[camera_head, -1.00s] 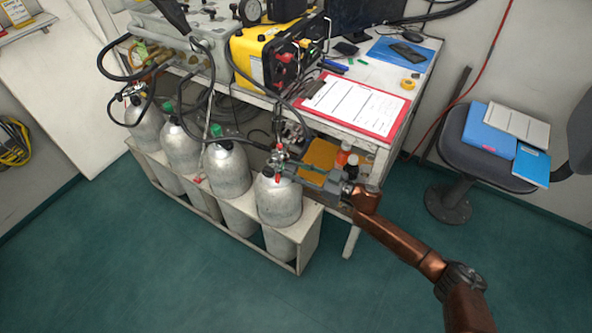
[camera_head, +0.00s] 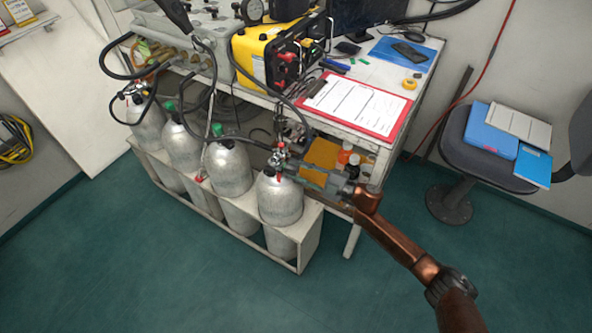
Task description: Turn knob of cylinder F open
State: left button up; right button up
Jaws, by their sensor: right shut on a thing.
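Several grey gas cylinders stand in a row in a white rack (camera_head: 300,252). The rightmost cylinder (camera_head: 280,203) has a metal valve (camera_head: 280,158) with red parts and a black hose on top. My right gripper (camera_head: 290,168) reaches in from the right and is shut at this valve; its fingertips cover the knob, so the knob's position cannot be told. No letter F is legible on any cylinder. The two middle cylinders (camera_head: 228,170) have green tops. The leftmost cylinder (camera_head: 146,120) also carries a valve with a hose. My left gripper is not in view.
A white table (camera_head: 428,62) stands behind the rack with a red clipboard (camera_head: 357,106) and a yellow case (camera_head: 262,57). Bottles (camera_head: 345,154) stand on its lower shelf, behind my right arm. A chair (camera_head: 455,135) with folders is at right. The front floor is clear.

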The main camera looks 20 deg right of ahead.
jog(key=shift+f+n, duration=0.2)
jog(key=shift+n, duration=0.8)
jog(key=n+b, duration=0.3)
jog(key=n, duration=0.4)
jog(key=shift+f+n, duration=0.15)
jog(key=shift+n, duration=0.15)
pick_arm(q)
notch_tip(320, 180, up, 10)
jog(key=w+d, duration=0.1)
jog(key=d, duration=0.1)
pick_arm(e)
jog(key=shift+n, duration=0.4)
jog(key=n+b, duration=0.2)
jog(key=n, duration=0.1)
jog(key=shift+d+n+g+y, duration=0.1)
jog(key=shift+n+g+y, duration=0.2)
jog(key=shift+n+g, duration=0.1)
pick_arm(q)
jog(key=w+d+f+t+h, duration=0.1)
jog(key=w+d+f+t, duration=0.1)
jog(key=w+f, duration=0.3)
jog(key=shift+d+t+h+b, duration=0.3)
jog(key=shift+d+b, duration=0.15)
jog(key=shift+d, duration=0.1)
pick_arm(e)
jog(key=shift+n, duration=0.9)
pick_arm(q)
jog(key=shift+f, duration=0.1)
